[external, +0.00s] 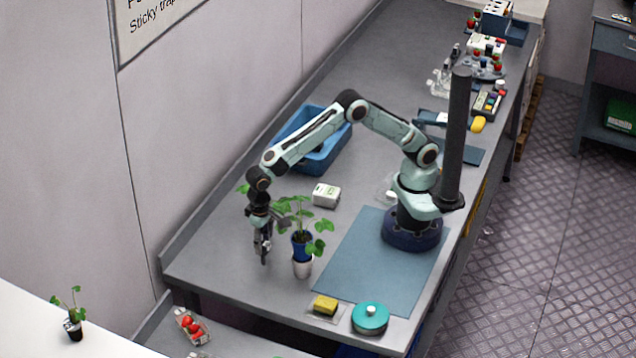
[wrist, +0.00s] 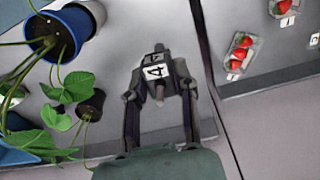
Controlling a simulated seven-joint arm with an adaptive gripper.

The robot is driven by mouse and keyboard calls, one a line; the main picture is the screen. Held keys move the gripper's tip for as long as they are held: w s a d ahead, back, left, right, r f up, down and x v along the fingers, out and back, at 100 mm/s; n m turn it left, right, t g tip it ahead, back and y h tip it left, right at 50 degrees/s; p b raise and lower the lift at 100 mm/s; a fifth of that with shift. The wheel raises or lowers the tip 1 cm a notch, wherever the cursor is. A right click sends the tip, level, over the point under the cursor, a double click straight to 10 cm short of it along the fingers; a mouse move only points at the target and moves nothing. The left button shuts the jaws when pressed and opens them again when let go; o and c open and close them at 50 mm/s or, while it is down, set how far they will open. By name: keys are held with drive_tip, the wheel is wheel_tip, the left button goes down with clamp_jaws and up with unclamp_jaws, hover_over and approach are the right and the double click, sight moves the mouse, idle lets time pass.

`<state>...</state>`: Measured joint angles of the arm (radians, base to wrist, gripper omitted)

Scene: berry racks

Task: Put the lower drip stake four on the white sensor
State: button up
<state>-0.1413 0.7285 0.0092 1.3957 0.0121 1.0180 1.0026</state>
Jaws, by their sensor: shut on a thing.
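The drip stake labelled 4 (wrist: 153,72) is dark with a white number tag and a grey tip. In the wrist view it sits between the fingers of my gripper (wrist: 160,100), which is shut on it. In the external view my gripper (external: 264,254) points down near the bench's left front edge, left of a potted plant; the stake cannot be made out there. The white sensor (external: 326,194) is a small white box lying on the bench, behind and right of my gripper and apart from it. I cannot see it in the wrist view.
A plant in a blue pot (external: 302,245), with a white pot (external: 302,268) below it, stands close right of my gripper. A blue crate (external: 318,160) is behind. A blue mat (external: 375,265), yellow sponge (external: 326,305) and teal round container (external: 370,317) are to the right.

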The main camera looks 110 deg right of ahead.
drive_tip(key=s+d+r+m, duration=0.1)
drive_tip(key=s+d+m, duration=0.15)
drive_tip(key=d, duration=0.45)
drive_tip(key=s+d+r+m, duration=0.1)
drive_tip(key=s+d+m, duration=0.15)
drive_tip(key=d, duration=0.35)
drive_tip(key=m, duration=1.2)
hover_over(327, 190)
wheel_tip(327, 190, down, 8)
drive_tip(key=shift+r, duration=0.25)
drive_tip(key=shift+a+f, duration=0.1)
drive_tip(key=shift+f, duration=0.05)
drive_tip(key=o, duration=0.8)
